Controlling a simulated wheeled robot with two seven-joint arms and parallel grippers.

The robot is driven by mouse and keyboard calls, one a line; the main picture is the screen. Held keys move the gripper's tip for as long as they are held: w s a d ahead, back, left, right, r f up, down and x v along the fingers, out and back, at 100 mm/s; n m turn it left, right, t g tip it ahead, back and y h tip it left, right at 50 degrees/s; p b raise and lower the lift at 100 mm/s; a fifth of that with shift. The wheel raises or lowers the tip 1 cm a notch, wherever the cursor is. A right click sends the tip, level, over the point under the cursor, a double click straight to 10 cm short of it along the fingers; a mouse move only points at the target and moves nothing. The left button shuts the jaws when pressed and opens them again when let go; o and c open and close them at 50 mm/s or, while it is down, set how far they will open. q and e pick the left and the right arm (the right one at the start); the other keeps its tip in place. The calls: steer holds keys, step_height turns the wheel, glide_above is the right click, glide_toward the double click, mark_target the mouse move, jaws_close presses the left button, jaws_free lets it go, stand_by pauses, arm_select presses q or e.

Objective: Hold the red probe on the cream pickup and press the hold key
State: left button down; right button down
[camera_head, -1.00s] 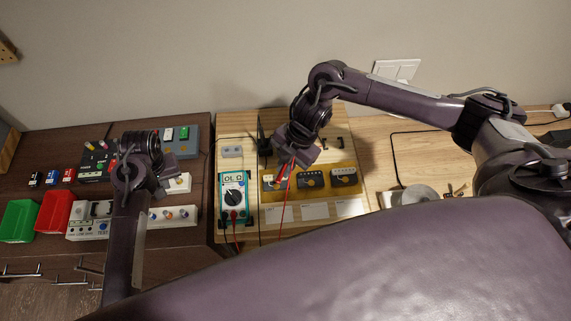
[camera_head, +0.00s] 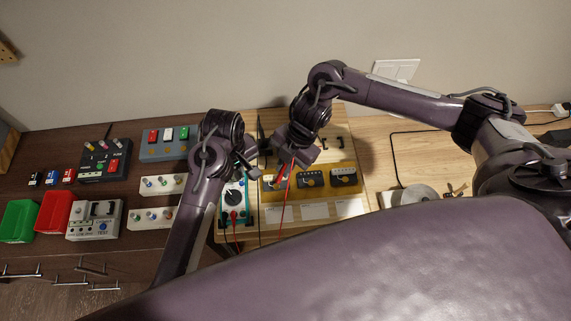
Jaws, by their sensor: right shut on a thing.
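My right gripper (camera_head: 288,160) is shut on the red probe (camera_head: 284,177), which points down at the leftmost pickup on the yellow board. The cream pickup (camera_head: 268,180) is partly hidden by the probe and gripper. I cannot tell whether the tip touches it. The teal multimeter (camera_head: 233,201) stands left of the board, its dial and lower sockets in view. My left gripper (camera_head: 249,170) hangs over the multimeter's upper part and hides the display and the keys. Whether its jaws are open or shut is unclear.
The yellow board (camera_head: 322,193) also carries two dark pickups, with white cards in front. A red bin (camera_head: 53,211), a green bin (camera_head: 20,221) and several control boxes stand on the dark bench at left. Red and black leads run down from the multimeter.

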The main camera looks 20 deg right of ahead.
arm_select(q)
steer(key=shift+f, duration=1.05)
steer(key=shift+f, duration=0.2)
stand_by(1.2)
steer(key=shift+f, duration=0.2)
